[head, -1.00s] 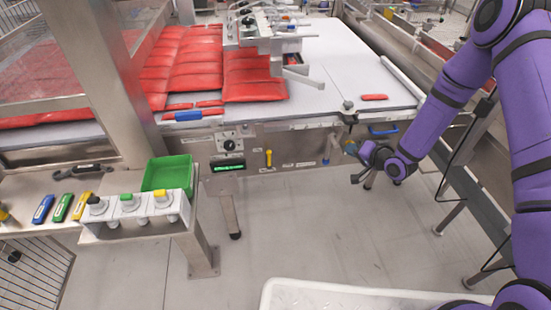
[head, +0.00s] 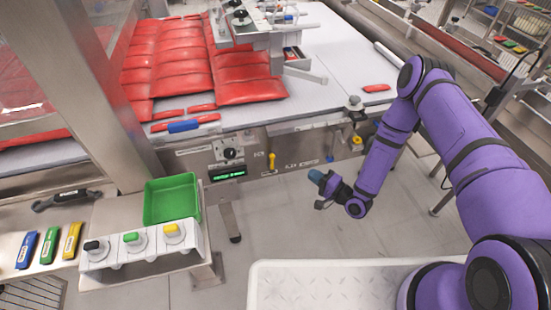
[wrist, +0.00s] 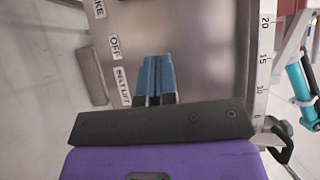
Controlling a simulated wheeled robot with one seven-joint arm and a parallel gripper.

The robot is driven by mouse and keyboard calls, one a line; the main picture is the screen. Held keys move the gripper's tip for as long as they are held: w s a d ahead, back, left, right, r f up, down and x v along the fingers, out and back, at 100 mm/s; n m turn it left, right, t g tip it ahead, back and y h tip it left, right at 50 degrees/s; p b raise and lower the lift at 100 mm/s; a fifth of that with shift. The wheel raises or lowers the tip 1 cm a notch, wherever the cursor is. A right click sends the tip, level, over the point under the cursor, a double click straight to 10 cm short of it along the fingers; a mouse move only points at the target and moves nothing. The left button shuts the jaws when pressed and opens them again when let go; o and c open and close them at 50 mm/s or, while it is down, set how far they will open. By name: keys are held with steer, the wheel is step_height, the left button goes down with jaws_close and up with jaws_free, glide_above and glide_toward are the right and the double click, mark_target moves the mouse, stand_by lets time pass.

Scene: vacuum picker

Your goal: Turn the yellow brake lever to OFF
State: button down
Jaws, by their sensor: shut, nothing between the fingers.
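The yellow brake lever (head: 272,160) stands upright on the front panel (head: 250,160) of the steel machine in the head view. My gripper (head: 318,177) is to the right of the lever and slightly lower in the picture, apart from it. In the wrist view the blue fingers (wrist: 154,80) are together, with nothing between them, in front of the steel panel. An OFF label (wrist: 115,46) shows on the panel left of the fingers, with a BELT LIFT label (wrist: 122,86) nearby. The lever is not visible in the wrist view.
Another yellow handle (head: 357,141) and a blue knob (head: 330,158) sit further right on the machine front. A console with coloured switches (head: 140,242) and a green tray (head: 172,198) stands at left. A white surface (head: 330,285) is in front. Red packs (head: 250,75) lie on the belt.

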mark_target(272, 162)
steer(key=shift+s+a+x, duration=0.3)
steer(key=shift+s+x, duration=0.05)
steer(key=shift+x, duration=1.8)
steer(key=shift+s+a+x, duration=0.3)
steer(key=shift+s+x, duration=0.05)
steer(key=shift+x, duration=1.8)
steer(key=shift+s+a+x, duration=0.3)
steer(key=shift+s+x, duration=0.05)
steer(key=shift+x, duration=1.8)
